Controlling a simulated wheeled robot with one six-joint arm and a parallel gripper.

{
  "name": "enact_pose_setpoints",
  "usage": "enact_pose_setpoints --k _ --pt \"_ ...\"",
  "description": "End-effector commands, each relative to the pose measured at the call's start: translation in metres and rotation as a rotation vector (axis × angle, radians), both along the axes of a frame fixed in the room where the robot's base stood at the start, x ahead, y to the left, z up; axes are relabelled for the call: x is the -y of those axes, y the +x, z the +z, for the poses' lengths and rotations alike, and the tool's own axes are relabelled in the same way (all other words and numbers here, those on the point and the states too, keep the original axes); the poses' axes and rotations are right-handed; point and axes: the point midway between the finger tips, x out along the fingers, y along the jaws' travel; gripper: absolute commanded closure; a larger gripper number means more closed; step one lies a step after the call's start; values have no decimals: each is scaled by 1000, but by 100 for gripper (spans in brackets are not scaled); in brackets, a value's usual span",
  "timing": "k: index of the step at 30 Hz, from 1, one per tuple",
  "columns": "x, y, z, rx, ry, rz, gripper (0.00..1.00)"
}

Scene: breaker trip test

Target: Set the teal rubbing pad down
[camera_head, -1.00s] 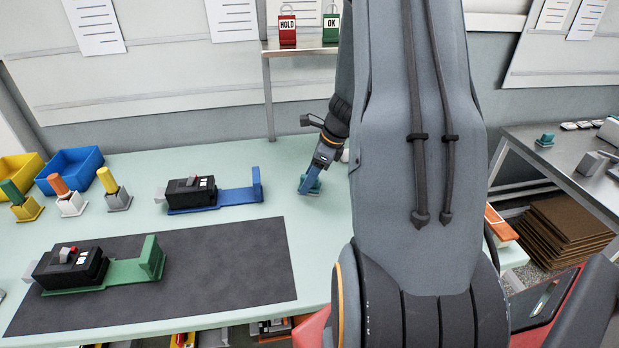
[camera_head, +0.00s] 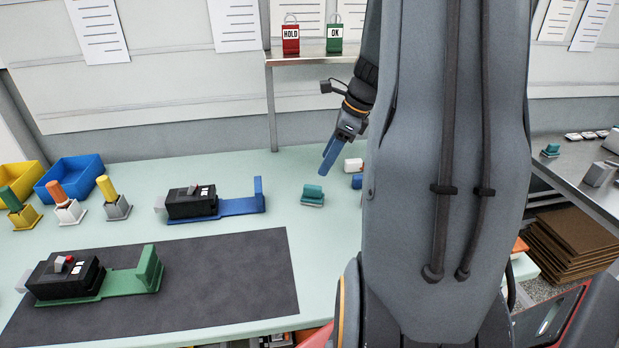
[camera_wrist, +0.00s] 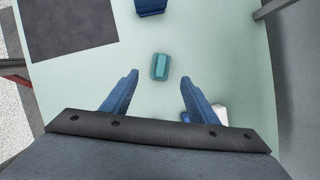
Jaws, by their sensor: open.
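The teal rubbing pad (camera_head: 313,194) rests on the pale green bench top, right of the blue fixture. It sits by itself, with clear bench around it. My gripper (camera_head: 328,165) is raised above and slightly right of the pad in the head view, apart from it. In the wrist view, the pad (camera_wrist: 160,67) lies beyond the fingertips, and the blue fingers of my gripper (camera_wrist: 158,78) are spread wide with nothing between them.
A blue fixture with a black breaker (camera_head: 192,202) stands left of the pad. A green fixture with a black breaker (camera_head: 66,276) sits on the dark mat (camera_head: 210,290). White and blue objects (camera_head: 354,165) stand close right of my gripper. A shelf (camera_head: 300,58) is behind.

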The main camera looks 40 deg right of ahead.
Motion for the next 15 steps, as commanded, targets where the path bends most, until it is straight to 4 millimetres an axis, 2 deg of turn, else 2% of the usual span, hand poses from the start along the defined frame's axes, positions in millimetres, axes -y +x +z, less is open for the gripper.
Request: enact_pose_setpoints --k 2,5,9,12,15 --pt "-21 0 0 3 -39 112 46" --pt "-63 -5 -3 14 -126 378 46" --pt "-135 -24 -9 51 -283 908 46" --pt "-180 -42 -12 90 -386 1300 46" --pt "-217 -62 -15 134 -472 1666 46"
